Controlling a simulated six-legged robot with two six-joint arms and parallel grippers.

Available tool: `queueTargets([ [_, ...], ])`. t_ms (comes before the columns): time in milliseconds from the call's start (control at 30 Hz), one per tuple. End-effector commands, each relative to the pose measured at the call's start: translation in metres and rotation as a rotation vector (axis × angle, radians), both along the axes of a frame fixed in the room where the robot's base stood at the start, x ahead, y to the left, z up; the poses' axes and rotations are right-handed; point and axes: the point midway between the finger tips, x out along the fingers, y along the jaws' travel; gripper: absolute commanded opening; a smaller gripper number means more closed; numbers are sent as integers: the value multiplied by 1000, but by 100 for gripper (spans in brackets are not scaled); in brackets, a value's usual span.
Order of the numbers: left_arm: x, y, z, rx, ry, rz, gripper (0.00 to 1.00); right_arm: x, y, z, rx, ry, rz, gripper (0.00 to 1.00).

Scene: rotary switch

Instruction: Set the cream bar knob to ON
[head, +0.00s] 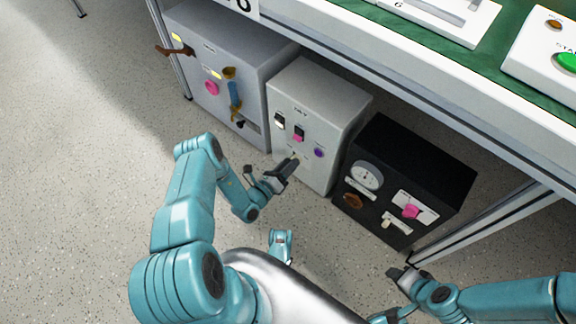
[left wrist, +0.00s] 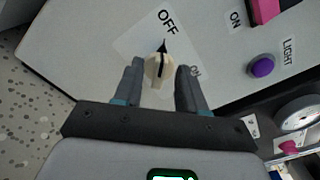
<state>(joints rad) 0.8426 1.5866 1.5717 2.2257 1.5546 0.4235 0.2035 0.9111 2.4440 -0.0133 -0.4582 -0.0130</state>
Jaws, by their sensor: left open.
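The cream bar knob (left wrist: 157,72) sits on the front of the light grey box (head: 318,98). In the left wrist view its dark pointer is directed at the OFF mark (left wrist: 167,21). Another label beside the knob is partly hidden by a finger. My left gripper (left wrist: 159,66) is open, with one finger on each side of the knob; I cannot tell whether either touches it. In the head view the left gripper (head: 286,168) is at the lower front of this box, and the knob shows small at its tip. My right gripper (head: 402,276) is low at the right, away from the box; its jaw state is unclear.
On the same panel are a purple button (left wrist: 262,67) and a pink switch (head: 298,135). A grey box (head: 245,50) with levers stands left, a black box (head: 420,160) with a gauge right. The table edge (head: 400,72) overhangs them. Open floor (head: 80,180) lies left.

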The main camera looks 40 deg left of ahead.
Motion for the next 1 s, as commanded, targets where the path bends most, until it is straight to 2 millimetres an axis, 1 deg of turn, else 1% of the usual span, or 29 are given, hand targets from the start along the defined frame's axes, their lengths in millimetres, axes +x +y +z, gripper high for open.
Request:
queueTargets([
  [100,0,0,0,0,0,0,40,0,0,0,0,0,0,43],
  [167,0,0,0,0,0,0,21,0,0,0,0,0,0,43],
  [200,0,0,0,0,0,0,8,0,0,0,0,0,0,43],
  [233,0,0,0,0,0,0,0,0,0,0,0,0,0,43],
  [467,-1,0,0,4,0,0,0,0,0,1,0,0,0,43],
  [667,-1,0,1,53,-3,-1,0,-1,0,3,1,4,0,43],
  [867,-1,-1,1,177,-13,-1,0,-4,1,8,4,15,1,43],
  [1000,-1,-2,2,300,-21,-1,0,-7,2,12,5,25,3,43],
])
